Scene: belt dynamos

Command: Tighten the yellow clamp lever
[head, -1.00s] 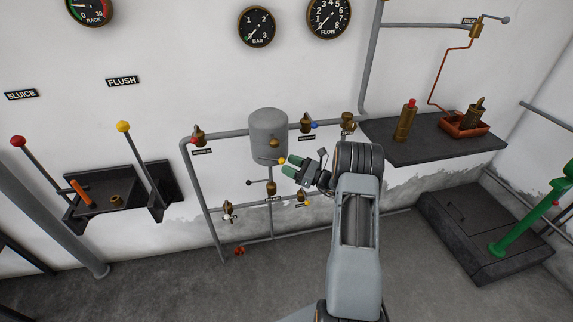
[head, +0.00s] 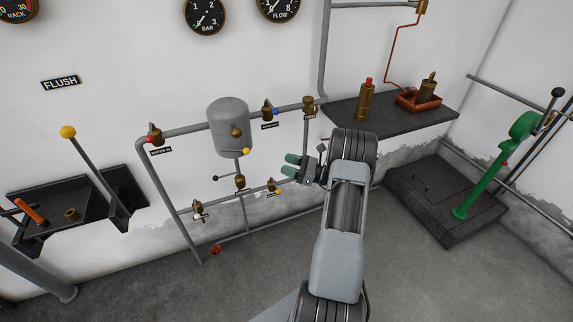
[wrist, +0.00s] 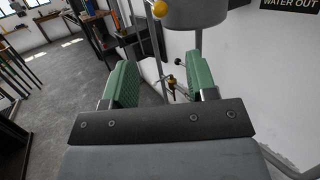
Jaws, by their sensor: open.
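My gripper (head: 287,165) has green finger pads and is open and empty; both pads (wrist: 160,68) also show in the wrist view. It hangs right of the grey tank, apart from the pipework. Several yellow knobs are in view, and I cannot tell which belongs to a clamp lever. A yellow knob (head: 246,150) is low on the grey tank (head: 229,117). Another yellow knob (head: 278,187) is on the lower pipe. A tall lever ends in a yellow knob (head: 68,132) at the left. In the wrist view a yellow ball (wrist: 160,8) is beyond the pads.
A dark shelf (head: 425,132) on the wall carries a brass cylinder (head: 365,102) and an orange tray (head: 418,105). A green lever stand (head: 490,170) rises from a dark plinth (head: 445,222) at right. A black bracket (head: 110,185) juts out at left. The floor in front is clear.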

